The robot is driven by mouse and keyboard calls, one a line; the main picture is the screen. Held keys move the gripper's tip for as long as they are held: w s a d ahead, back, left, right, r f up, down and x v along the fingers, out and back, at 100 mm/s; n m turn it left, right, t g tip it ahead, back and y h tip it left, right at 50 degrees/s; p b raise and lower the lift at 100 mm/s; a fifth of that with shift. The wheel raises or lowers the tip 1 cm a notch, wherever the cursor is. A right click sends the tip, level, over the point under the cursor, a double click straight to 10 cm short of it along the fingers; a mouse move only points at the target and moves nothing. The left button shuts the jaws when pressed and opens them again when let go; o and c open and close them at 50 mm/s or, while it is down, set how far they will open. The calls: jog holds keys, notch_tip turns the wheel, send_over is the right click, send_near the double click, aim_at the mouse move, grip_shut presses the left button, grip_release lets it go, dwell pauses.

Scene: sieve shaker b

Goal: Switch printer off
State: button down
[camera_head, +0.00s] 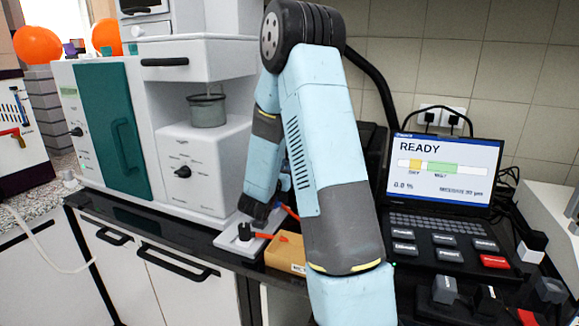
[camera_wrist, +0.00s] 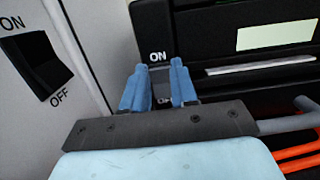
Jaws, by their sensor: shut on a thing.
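In the wrist view the black printer (camera_wrist: 225,40) fills the upper right, with a white "ON" mark on its face. A small dark switch (camera_wrist: 160,78) sits just below that mark. My gripper (camera_wrist: 159,72) has its two blue fingers on either side of the switch and is shut on it. In the head view the printer (camera_head: 372,145) shows only as a dark body behind my arm, which hides most of my gripper there.
A second rocker switch (camera_wrist: 37,65), marked ON and OFF, is on a pale panel close to the left. In the head view a white machine (camera_head: 205,165) stands left of my arm. A laptop (camera_head: 445,175) reading READY and an orange-brown box (camera_head: 285,255) are nearby.

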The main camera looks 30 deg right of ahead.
jog(key=shift+w+a, duration=0.1)
jog(key=c, duration=0.9)
grip_release()
